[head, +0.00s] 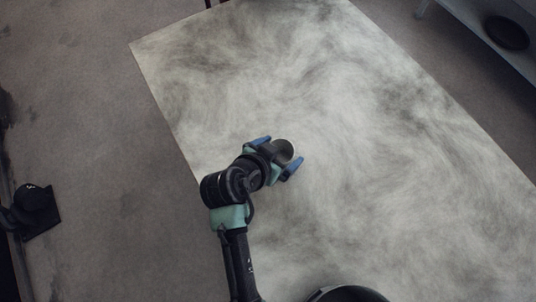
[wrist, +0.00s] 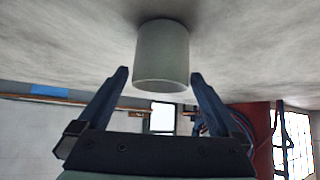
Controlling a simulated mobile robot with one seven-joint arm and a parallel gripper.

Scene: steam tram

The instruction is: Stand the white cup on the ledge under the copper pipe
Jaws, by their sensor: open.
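The white cup, greyish in this light, stands in the wrist view (wrist: 162,55) against the mottled grey surface, which appears overhead as if that view were upside down. My gripper (head: 277,156) is open just above the pale table. In the wrist view its fingertips (wrist: 158,76) are on either side of the cup's near end, with a gap at each side. The copper pipe (wrist: 60,98) runs along a pale wall at the left; I cannot make out the ledge.
The large pale smoky table (head: 330,90) is otherwise clear. A pale shelf (head: 475,27) with a dark round item (head: 506,32) is at the top right. A dark object (head: 35,207) lies at the left. A red post (wrist: 262,140) and a bright window (wrist: 294,140) show beyond.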

